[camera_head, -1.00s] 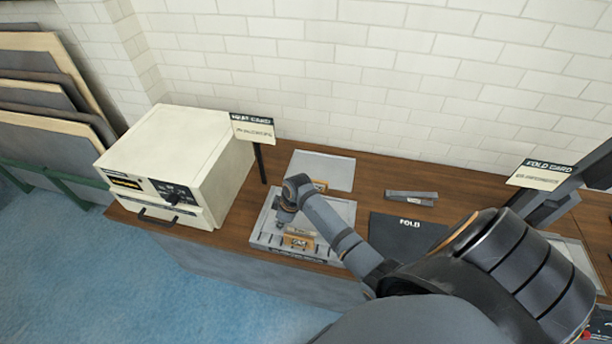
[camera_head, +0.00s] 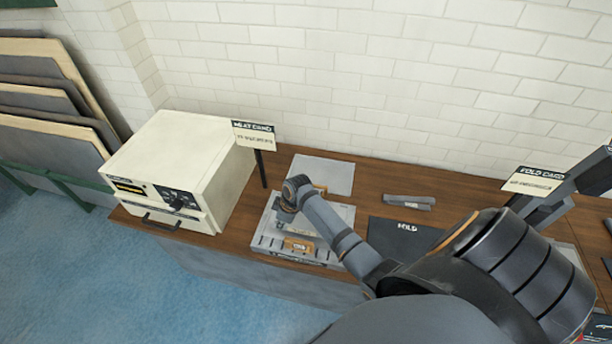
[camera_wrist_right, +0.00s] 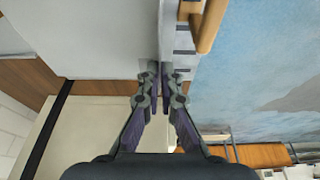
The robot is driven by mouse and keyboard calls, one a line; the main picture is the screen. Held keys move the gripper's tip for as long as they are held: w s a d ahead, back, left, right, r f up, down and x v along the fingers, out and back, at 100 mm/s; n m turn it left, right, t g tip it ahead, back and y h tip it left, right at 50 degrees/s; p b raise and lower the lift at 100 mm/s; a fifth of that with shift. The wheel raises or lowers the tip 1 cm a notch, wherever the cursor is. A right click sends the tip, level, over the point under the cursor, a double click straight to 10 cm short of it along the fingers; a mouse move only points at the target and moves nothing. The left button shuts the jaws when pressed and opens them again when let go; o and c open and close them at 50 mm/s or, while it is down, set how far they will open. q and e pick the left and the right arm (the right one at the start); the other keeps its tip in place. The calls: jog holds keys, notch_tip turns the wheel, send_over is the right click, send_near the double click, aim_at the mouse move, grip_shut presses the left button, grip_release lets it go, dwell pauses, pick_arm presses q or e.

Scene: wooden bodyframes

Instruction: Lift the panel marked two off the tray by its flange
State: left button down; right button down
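A grey slotted tray (camera_head: 342,213) stands on the bench in the middle of the head view. My right arm reaches over it, and my right gripper (camera_head: 283,214) is low over its left part, mostly hidden by the wrist. In the right wrist view, the fingers of the right gripper (camera_wrist_right: 158,82) are drawn together around the thin upright flange at the edge of a pale grey panel (camera_wrist_right: 90,40). The panel's number is not readable. My left gripper is not in view.
Wooden blocks (camera_head: 299,246) sit at the tray's front edge. A cream oven-like box (camera_head: 190,160) stands left with a card (camera_head: 254,136) on a post. A pale plate (camera_head: 322,172) lies behind the tray. A dark mat (camera_head: 400,240) and a grey bracket (camera_head: 408,201) lie right.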

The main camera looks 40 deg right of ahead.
jog(key=shift+r+p, duration=0.5)
jog(key=shift+r, duration=2.65)
